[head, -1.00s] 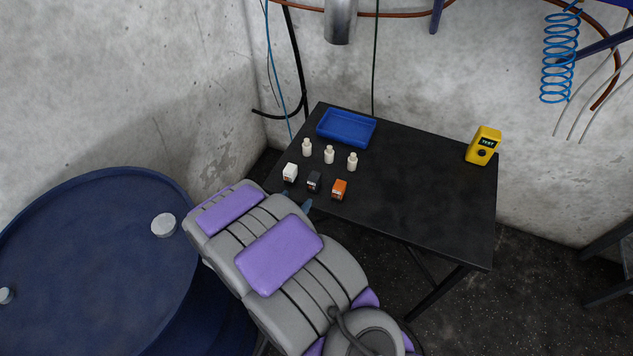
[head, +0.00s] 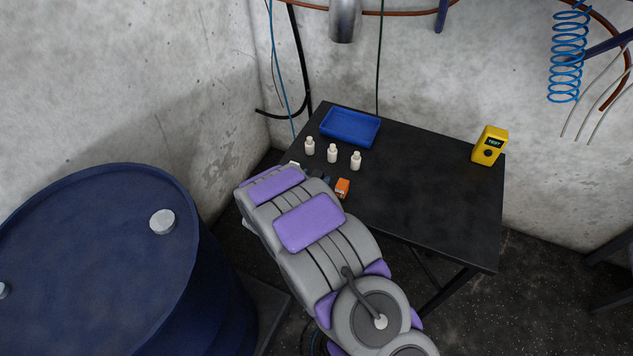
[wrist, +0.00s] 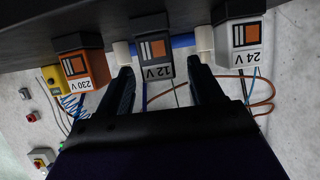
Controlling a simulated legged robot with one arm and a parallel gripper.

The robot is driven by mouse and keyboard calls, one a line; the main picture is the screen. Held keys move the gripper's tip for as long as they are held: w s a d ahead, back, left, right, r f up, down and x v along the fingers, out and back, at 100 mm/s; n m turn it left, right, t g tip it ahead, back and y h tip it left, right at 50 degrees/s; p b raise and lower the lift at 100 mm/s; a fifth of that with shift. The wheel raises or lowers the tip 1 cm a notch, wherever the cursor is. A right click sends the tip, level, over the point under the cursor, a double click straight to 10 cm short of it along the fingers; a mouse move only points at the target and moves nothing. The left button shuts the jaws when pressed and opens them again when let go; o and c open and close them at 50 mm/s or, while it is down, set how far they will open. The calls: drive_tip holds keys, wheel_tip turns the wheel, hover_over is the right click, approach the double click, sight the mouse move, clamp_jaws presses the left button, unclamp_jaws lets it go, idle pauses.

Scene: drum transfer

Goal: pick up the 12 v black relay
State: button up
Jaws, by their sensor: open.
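The black relay (wrist: 155,62) stands on the dark table (head: 430,215), its "12 V" label facing the wrist camera. In the head view my arm hides most of it. My gripper (wrist: 160,68) is open and empty. Its two fingers point at the black relay, one on each side in the wrist view. The depth between fingertips and relay is hard to tell. The orange relay (wrist: 83,66), marked 230 V, and the white relay (wrist: 240,42), marked 24 V, stand to either side of it. The orange one also shows in the head view (head: 342,187).
Three small white bottles (head: 332,154) stand behind the relays, with a blue tray (head: 350,127) further back. A yellow tester (head: 489,145) is at the table's far right. The table's right half is clear. A blue drum (head: 90,260) stands at left.

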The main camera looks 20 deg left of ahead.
sight(319, 174)
drive_tip(key=b+x, duration=0.1)
drive_tip(key=x, duration=0.3)
drive_tip(key=shift+w+a+f, duration=0.1)
drive_tip(key=shift+w+f, duration=0.05)
drive_tip(key=shift+f, duration=0.05)
drive_tip(key=shift+r, duration=0.1)
drive_tip(key=shift+c, duration=0.5)
drive_tip(key=c, duration=1)
